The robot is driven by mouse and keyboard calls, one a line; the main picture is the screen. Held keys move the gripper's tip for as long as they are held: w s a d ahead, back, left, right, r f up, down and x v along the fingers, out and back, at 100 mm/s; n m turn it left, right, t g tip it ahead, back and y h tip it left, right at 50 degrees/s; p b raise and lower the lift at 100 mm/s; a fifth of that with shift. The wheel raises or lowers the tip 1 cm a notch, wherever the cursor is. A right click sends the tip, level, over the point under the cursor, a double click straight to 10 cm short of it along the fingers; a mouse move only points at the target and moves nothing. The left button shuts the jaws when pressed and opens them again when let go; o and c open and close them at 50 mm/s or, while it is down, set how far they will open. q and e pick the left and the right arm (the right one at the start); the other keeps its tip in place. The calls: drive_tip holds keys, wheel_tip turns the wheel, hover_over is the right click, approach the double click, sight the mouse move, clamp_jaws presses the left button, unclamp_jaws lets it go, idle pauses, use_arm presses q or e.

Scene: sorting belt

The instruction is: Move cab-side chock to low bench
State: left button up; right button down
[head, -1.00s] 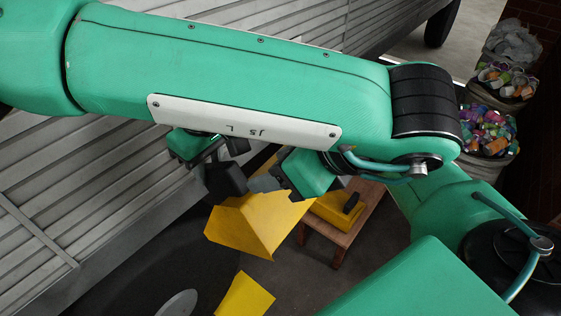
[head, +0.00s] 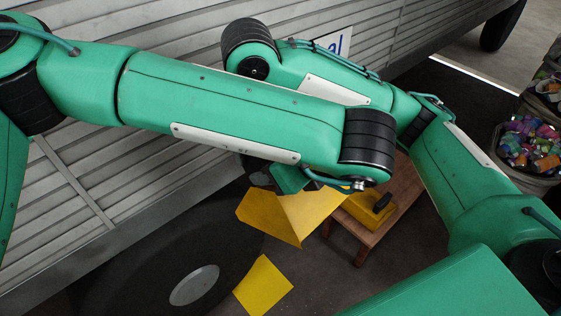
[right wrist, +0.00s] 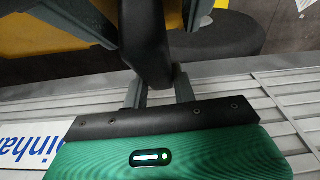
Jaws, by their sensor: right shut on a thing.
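A yellow wedge chock (head: 287,213) with a black handle hangs tilted, left of the low bench in the head view. My right gripper (right wrist: 158,88) is shut on the black handle (right wrist: 150,45) in the right wrist view. In the head view my right gripper (head: 255,166) is mostly hidden behind my left arm. My left gripper (head: 264,181) is close beside the chock's top; whether its fingers touch or hold it is hidden. The low bench (head: 392,220) is brown wood, and another yellow chock (head: 358,213) with a black handle rests on it.
A yellow piece (head: 263,285) is on the floor beside the dark wheel (head: 130,275). The slatted trailer side (head: 150,185) lies behind my arms. Bins of coloured waste (head: 530,145) stand at the right. My arms cross close together above the chock.

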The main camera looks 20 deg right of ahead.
use_arm(q)
clamp_jaws()
use_arm(e)
drive_tip(key=c, duration=1.1)
unclamp_jaws()
drive_tip(key=shift+o, duration=0.2)
drive_tip(key=shift+r, duration=0.15)
